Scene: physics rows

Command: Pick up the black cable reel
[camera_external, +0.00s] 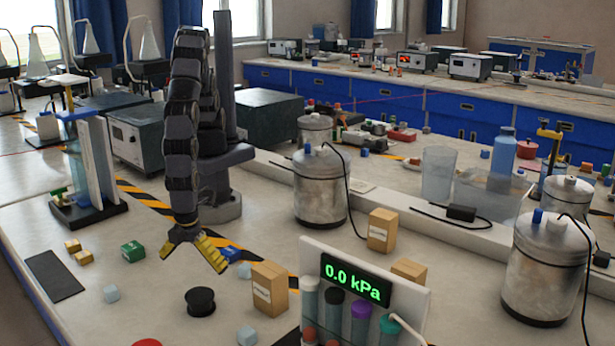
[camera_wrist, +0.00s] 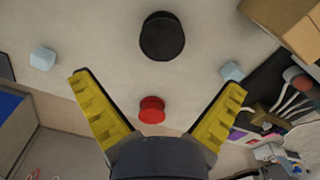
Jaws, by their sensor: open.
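The black cable reel (camera_external: 200,301) stands on the light bench top, below my gripper in the external view. In the wrist view the black cable reel (camera_wrist: 162,36) is a dark round shape at the top centre, beyond the fingertips and not between them. My gripper (camera_external: 194,251) has yellow ridged fingers spread apart above the bench, a little above and behind the reel in the picture. In the wrist view my gripper (camera_wrist: 160,82) is open and empty, with a red round object (camera_wrist: 152,109) showing below between its fingers.
A cardboard box (camera_external: 269,288) stands right of the reel. Pale blue cubes (camera_external: 246,336) (camera_external: 112,293) lie on both sides. A pressure display panel (camera_external: 357,281) with tubes stands at the front right. A green box (camera_external: 132,251) and a dark flat pad (camera_external: 54,276) lie left.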

